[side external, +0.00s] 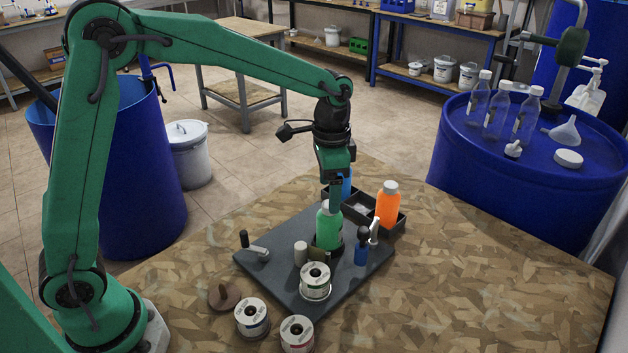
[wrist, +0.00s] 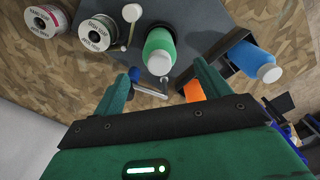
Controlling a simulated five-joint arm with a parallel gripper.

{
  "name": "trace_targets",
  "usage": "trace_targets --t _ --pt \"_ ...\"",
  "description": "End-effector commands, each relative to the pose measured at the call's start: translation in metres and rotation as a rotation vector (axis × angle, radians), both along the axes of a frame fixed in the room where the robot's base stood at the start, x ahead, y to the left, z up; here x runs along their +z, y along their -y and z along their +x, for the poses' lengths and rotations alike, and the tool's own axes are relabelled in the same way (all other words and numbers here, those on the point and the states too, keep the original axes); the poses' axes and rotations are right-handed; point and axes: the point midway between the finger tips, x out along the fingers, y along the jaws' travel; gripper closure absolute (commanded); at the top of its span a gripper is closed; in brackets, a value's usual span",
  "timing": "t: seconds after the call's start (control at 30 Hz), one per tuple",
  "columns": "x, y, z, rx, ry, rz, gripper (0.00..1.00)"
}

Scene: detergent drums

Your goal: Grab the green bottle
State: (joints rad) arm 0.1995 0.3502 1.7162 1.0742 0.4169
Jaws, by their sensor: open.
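The green bottle (side external: 328,230) with a white cap stands upright on a dark grey board (side external: 272,279) in the side view. In the wrist view the green bottle (wrist: 160,42) shows beyond the open jaws, its cap towards me. My gripper (side external: 336,203) points down over the bottle from above; in the wrist view its two fingers (wrist: 160,86) are apart with no bottle held between them. In the side view a finger overlaps the cap area, so I cannot tell whether it touches.
A blue-handled tool (side external: 361,252) stands just right. The table's right side is clear.

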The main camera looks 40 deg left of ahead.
Motion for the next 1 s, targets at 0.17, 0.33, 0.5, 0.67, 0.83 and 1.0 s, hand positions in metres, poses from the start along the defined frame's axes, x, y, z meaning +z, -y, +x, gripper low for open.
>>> trace_targets --t 0.17,0.33,0.5,0.67,0.83,1.0 --pt "-0.001 0.001 0.001 -0.004 -0.002 0.0 0.25" --pt "-0.01 0.001 0.001 -0.003 -0.003 0.001 0.25" --pt "-0.024 0.001 0.001 -0.002 -0.003 0.001 0.25" --pt "-0.027 0.001 0.001 -0.002 -0.001 0.001 0.25" --pt "-0.031 0.001 0.001 -0.002 -0.002 0.0 0.25" --pt "-0.046 0.001 0.001 -0.002 -0.004 0.001 0.25"
